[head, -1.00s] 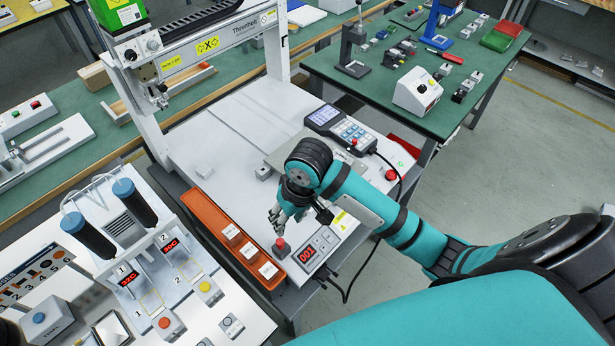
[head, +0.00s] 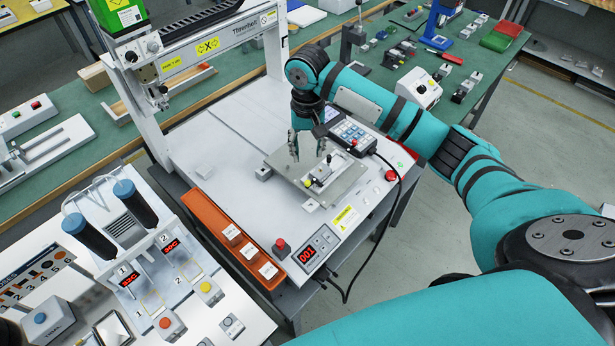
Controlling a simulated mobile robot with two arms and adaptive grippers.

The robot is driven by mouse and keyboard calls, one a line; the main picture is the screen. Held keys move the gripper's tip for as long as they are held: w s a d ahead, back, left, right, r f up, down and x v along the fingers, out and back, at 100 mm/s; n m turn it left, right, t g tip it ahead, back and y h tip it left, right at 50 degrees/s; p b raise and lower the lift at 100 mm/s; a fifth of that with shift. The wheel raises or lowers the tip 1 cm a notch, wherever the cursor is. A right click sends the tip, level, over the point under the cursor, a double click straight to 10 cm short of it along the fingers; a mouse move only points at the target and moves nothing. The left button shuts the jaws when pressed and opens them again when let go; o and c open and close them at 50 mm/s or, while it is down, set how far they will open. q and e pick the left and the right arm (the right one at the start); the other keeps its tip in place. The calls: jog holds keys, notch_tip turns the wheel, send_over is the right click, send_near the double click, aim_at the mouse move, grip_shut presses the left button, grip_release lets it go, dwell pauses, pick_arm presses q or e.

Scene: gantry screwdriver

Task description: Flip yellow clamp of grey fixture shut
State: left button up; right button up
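My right gripper (head: 307,157) hangs fingers down over the back of the plate, just behind the yellow part. Its two fingers look apart, with nothing seen between them. My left gripper is not in view.
A handheld keypad (head: 352,134) with a cable stands close to my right gripper. A red button (head: 281,245) and a control box with a red display (head: 306,254) sit at the bed's front. An orange tray (head: 207,217) lines the left edge. The gantry (head: 215,47) spans behind.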

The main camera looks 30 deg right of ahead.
aim_at(308, 182)
notch_tip(308, 182, down, 12)
jog(key=shift+r+p, duration=0.1)
jog(key=shift+p, duration=0.2)
jog(key=shift+c, duration=0.2)
grip_shut()
